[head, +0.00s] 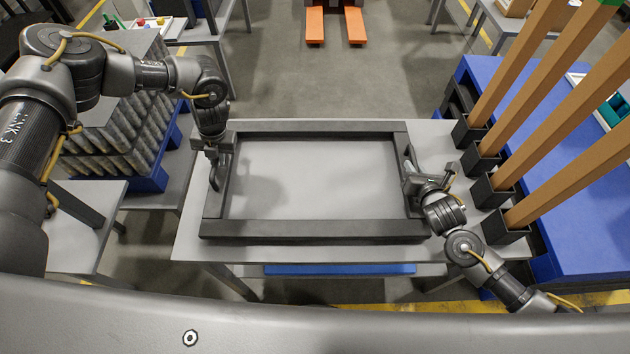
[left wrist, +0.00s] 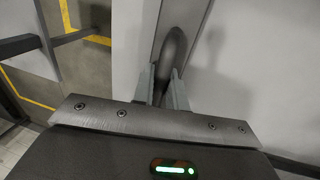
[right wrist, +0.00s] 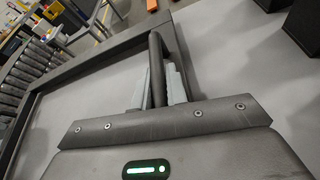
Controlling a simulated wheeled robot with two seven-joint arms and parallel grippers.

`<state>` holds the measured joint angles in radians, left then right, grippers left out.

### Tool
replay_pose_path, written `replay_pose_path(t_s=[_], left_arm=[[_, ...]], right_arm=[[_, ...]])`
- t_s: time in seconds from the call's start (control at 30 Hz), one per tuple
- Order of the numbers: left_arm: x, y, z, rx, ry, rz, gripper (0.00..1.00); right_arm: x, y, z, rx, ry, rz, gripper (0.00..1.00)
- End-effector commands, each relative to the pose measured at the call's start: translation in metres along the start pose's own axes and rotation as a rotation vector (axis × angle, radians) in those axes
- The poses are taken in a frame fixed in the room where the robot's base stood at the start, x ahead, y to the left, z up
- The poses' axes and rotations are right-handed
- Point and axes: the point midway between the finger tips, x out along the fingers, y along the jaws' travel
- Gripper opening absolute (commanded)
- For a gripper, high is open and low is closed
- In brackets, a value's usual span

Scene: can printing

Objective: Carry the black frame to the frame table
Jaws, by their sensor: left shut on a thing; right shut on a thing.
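The black frame (head: 315,229) is a rectangular open frame with a handle on each short side. It lies over a light grey table (head: 190,232) in the head view; I cannot tell whether it rests on the top or hangs just above. My left gripper (head: 219,168) is shut on the frame's left handle (left wrist: 174,58), which stands between its fingers in the left wrist view. My right gripper (head: 412,178) is shut on the right handle (right wrist: 157,68), seen between its fingers in the right wrist view.
Several orange-brown posts (head: 520,60) in black sockets line the table's right side, close to my right arm. A blue platform (head: 575,200) lies beyond them. Stacked cans (head: 120,135) on a blue pallet stand at left. Open floor (head: 310,80) lies behind the table.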

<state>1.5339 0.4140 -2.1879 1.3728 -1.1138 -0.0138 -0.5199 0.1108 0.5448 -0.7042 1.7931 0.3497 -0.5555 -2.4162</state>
Motion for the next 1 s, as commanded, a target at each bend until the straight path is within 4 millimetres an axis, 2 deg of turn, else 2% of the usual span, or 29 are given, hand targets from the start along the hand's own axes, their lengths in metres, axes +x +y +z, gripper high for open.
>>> replay_pose_path(t_s=[0.23,0.27,0.4,0.77,0.87,1.0], left_arm=[[0.019,-0.001,0.0,-0.003,0.0,0.005,0.0],[0.016,-0.001,0.0,-0.002,0.001,0.005,0.18],[0.015,-0.001,0.0,-0.002,0.001,0.003,0.36],[0.009,-0.003,0.0,0.0,0.0,0.001,0.36],[-0.004,-0.003,0.001,0.0,-0.002,-0.002,0.36],[-0.033,-0.003,0.001,0.0,-0.003,-0.001,0.36]], right_arm=[[0.008,-0.007,-0.015,0.004,-0.007,-0.006,0.0],[0.006,-0.006,-0.013,0.003,-0.003,-0.007,0.18],[0.006,-0.005,-0.013,0.002,-0.002,-0.005,0.36],[0.006,-0.003,-0.013,0.001,0.0,-0.001,0.36],[0.006,-0.003,-0.013,0.0,0.0,-0.001,0.36],[0.006,-0.003,-0.013,0.0,0.0,-0.001,0.36]])
